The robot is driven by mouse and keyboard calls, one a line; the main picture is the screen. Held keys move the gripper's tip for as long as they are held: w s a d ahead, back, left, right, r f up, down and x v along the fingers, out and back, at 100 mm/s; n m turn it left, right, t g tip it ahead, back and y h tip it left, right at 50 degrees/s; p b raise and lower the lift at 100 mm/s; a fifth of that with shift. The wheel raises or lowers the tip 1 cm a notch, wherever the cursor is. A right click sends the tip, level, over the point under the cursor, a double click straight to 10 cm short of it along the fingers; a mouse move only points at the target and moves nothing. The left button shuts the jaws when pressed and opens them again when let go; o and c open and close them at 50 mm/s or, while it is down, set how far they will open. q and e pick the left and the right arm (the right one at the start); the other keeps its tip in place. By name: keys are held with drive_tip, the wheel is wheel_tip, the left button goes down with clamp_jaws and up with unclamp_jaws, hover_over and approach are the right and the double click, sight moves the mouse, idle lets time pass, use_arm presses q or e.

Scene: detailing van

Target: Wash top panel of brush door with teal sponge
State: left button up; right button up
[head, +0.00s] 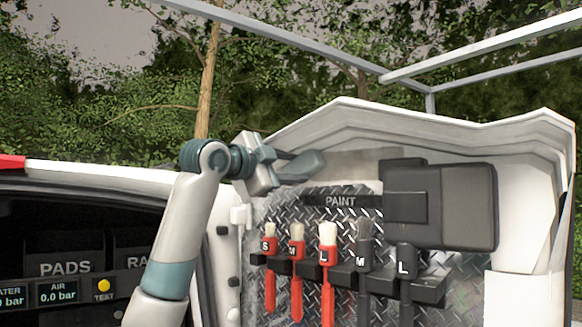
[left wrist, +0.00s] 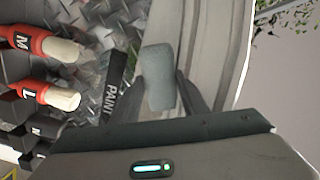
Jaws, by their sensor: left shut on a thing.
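The teal sponge (head: 303,167) looks grey-teal and is held at the upper left of the brush door. My left gripper (head: 284,163) is shut on it. In the left wrist view the sponge (left wrist: 157,77) sits between the two fingers, in front of the pale top panel (left wrist: 200,50). In the head view the top panel (head: 350,165) is a band above the PAINT label, with a dull grey-brown film on it. The sponge overlaps its left end; I cannot tell whether they touch. My right gripper is not in view.
Below the panel, several red and black brushes (head: 327,235) hang in a rack on diamond plate. A dark grey box (head: 455,205) is mounted at the right of the door. A panel with PADS lettering and gauges (head: 60,290) is at the left.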

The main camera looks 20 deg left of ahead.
sight(309, 167)
use_arm(q)
drive_tip(key=shift+d, duration=0.1)
drive_tip(key=shift+s+d, duration=0.35)
drive_tip(key=shift+d, duration=0.4)
drive_tip(key=shift+s+d, duration=0.3)
drive_tip(key=shift+d, duration=0.45)
drive_tip(key=shift+s+d+b, duration=0.2)
drive_tip(key=shift+s+d, duration=0.1)
drive_tip(key=shift+d, duration=0.5)
drive_tip(key=shift+s+d+b, duration=0.15)
drive_tip(key=shift+s+d, duration=0.15)
drive_tip(key=shift+d, duration=0.5)
drive_tip(key=shift+d, duration=0.1)
drive_tip(key=shift+s+d, duration=0.35)
drive_tip(key=shift+d, duration=0.4)
drive_tip(key=shift+s+d, duration=0.3)
drive_tip(key=shift+d, duration=0.45)
drive_tip(key=shift+d, duration=0.15)
